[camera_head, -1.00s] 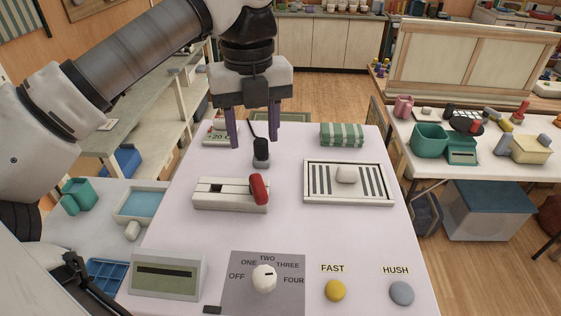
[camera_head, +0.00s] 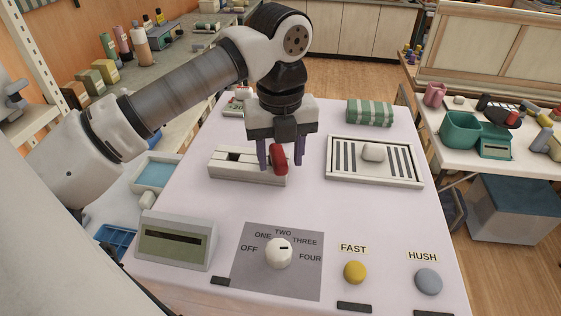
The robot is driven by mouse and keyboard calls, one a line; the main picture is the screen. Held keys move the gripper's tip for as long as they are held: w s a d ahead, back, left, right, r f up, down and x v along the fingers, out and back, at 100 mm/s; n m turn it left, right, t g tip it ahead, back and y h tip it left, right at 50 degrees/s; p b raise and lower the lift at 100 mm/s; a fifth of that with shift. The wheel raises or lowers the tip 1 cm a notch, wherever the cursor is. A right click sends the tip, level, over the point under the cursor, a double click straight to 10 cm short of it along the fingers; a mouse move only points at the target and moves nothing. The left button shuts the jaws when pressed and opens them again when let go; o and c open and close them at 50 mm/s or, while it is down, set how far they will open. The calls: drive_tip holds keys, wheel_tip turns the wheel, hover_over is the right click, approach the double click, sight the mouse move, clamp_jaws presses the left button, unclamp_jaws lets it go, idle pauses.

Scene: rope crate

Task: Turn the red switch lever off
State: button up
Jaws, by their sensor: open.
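The red switch lever (camera_head: 279,160) stands at the right end of a white switch box (camera_head: 230,174) with a dark slot along its top. My gripper (camera_head: 280,162) points down with its two purple fingers apart, one to the left and one to the right of the lever. The fingers straddle the lever; I cannot tell whether either touches it. The left finger partly covers the box top near the slot.
A striped tray with a pale block (camera_head: 373,152) lies right of the switch. In front are a display box (camera_head: 176,240), a white dial (camera_head: 279,253), a yellow button (camera_head: 355,272) and a grey button (camera_head: 428,281). A green striped block (camera_head: 369,112) lies behind.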

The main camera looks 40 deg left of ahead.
drive_tip(key=shift+f, duration=0.15)
drive_tip(key=c, duration=1)
drive_tip(key=shift+s+a+f+m+b, duration=0.1)
drive_tip(key=shift+a+f+m+b, duration=0.05)
drive_tip(key=shift+m+b, duration=0.45)
drive_tip(key=shift+s+a+m+b, duration=0.2)
drive_tip(key=shift+a+m+b, duration=0.15)
drive_tip(key=shift+m+b, duration=0.75)
drive_tip(key=shift+s+a+m+b, duration=0.1)
drive_tip(key=shift+a+m+b, duration=0.25)
drive_tip(key=shift+m, duration=0.4)
drive_tip(key=shift+s+a+m+b, duration=0.1)
drive_tip(key=shift+a+m+b, duration=0.1)
drive_tip(key=shift+m+b, duration=0.45)
drive_tip(key=shift+s+a+m+b, duration=0.1)
drive_tip(key=shift+a+m+b, duration=0.2)
drive_tip(key=shift+m, duration=0.6)
